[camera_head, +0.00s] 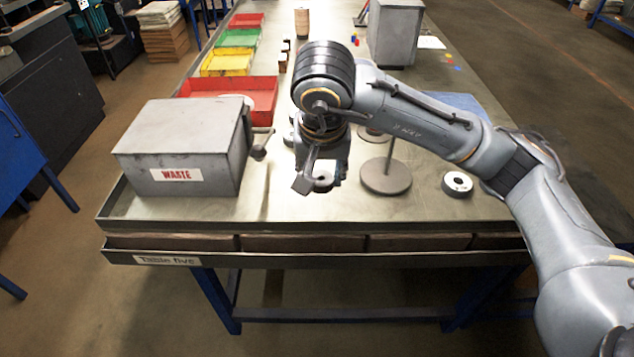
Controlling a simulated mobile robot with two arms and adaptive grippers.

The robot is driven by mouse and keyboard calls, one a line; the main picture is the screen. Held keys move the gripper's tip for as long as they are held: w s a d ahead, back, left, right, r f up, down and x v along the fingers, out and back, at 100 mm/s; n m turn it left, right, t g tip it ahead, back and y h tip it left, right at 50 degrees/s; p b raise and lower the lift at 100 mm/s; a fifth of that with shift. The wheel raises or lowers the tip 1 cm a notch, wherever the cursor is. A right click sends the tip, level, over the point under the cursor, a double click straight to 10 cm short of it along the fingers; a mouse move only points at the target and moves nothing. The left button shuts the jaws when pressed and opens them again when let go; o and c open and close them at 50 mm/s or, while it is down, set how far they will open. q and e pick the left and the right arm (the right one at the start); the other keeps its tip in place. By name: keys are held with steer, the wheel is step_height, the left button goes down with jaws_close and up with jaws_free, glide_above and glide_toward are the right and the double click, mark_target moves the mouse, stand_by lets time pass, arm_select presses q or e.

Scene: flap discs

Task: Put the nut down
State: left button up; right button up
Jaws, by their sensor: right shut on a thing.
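My right gripper (314,182) hangs above the front middle of the table, pointing down. It is shut on a small grey round piece with a dark hole, which looks like the nut (323,181). The fingers hide part of it. It is left of a round grey stand (386,179) with an upright rod. I cannot tell the exact height of the nut over the table. My left gripper is not in view.
A grey WASTE box (190,140) with a side handle stands left of the gripper. A ring-shaped disc (457,184) lies right of the stand. Red (262,88), yellow (226,63) and green (238,38) trays line the left edge. A grey box (393,32) stands far back.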

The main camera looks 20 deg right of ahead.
steer(key=w+d+f, duration=0.1)
steer(key=w+f, duration=0.1)
steer(key=w, duration=0.1)
steer(key=w+d+f+p, duration=0.1)
steer(key=w+f, duration=0.2)
steer(key=w+d+f+p, duration=0.1)
steer(key=w+f, duration=0.1)
steer(key=w, duration=0.1)
steer(key=shift+d+f, duration=0.15)
steer(key=shift+w+f, duration=0.2)
steer(key=shift+f, duration=0.1)
steer(key=x, duration=0.1)
steer(key=p+x, duration=0.1)
steer(key=x, duration=0.1)
steer(key=shift+s+f, duration=0.15)
steer(key=shift+s, duration=0.05)
steer(key=shift+f, duration=0.15)
steer(key=shift+f, duration=0.1)
